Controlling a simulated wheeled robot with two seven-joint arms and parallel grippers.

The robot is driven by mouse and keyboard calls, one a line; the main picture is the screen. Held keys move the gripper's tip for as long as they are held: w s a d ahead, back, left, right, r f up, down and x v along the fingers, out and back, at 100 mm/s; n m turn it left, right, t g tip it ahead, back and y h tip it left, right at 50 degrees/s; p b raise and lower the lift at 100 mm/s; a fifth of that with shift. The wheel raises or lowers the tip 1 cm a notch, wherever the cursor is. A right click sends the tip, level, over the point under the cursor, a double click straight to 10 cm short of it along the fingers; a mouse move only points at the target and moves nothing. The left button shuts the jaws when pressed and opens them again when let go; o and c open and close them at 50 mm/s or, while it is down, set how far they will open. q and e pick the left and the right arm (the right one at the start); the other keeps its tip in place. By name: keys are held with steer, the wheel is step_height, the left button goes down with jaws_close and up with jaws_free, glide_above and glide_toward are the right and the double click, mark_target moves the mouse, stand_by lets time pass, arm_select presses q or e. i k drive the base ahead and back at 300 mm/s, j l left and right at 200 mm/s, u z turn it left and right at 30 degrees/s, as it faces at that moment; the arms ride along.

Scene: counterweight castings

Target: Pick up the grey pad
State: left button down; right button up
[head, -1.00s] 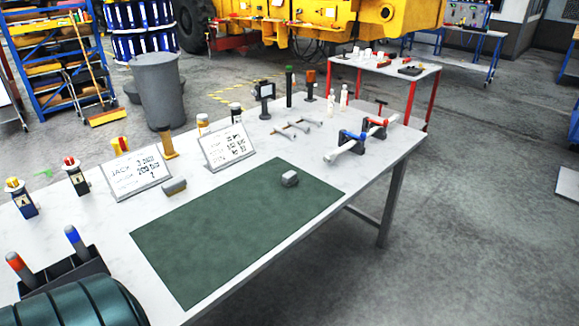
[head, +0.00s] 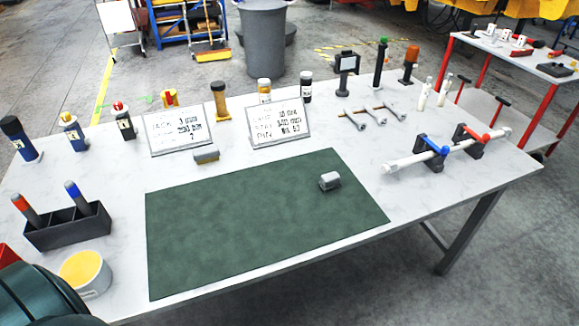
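A small grey block (head: 330,181), which looks like the grey pad, lies on the right part of the dark green mat (head: 240,235). It has a lighter top, and nothing touches it from above. A second small block, grey and tan (head: 206,156), rests on the table just behind the mat, in front of the left sign. Neither of my grippers shows in the head view.
Two white signs (head: 178,130) (head: 279,124) stand behind the mat. A dark holder (head: 68,227) with two markers and a yellow-topped tub (head: 86,273) are at left. A white pipe on clamps (head: 447,150) lies at right. The mat is otherwise clear.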

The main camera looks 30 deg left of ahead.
mark_target(331, 181)
steer(key=i+l+u, duration=0.15)
steer(key=u, duration=0.25)
steer(key=i+l+u, duration=0.45)
steer(key=u, duration=0.3)
steer(key=i+l+u, duration=0.1)
steer(key=l+u, duration=0.3)
